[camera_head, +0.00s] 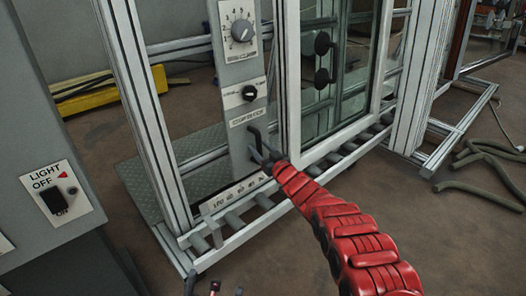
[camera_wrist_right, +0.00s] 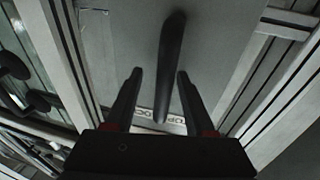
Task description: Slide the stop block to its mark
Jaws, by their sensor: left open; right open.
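A black bar handle (camera_head: 254,138) stands out from a grey upright panel (camera_head: 243,108); a label plate (camera_head: 248,117) is above it. I cannot tell for sure which part is the stop block, and no separate mark is clear. My right gripper (camera_head: 265,156) is at the handle, its arm coming from the lower right. In the right wrist view the handle (camera_wrist_right: 171,65) runs between the open fingers of this gripper (camera_wrist_right: 160,78), with gaps on both sides. My left gripper (camera_head: 214,286) shows only its tips at the bottom edge, open and empty.
A dial (camera_head: 242,30) and a small black knob (camera_head: 249,93) are higher on the panel. A glazed frame (camera_head: 337,70) stands just right, above rollers (camera_head: 240,218). A grey cabinet with a light switch (camera_head: 54,199) is at left. Hoses (camera_head: 485,165) lie at right.

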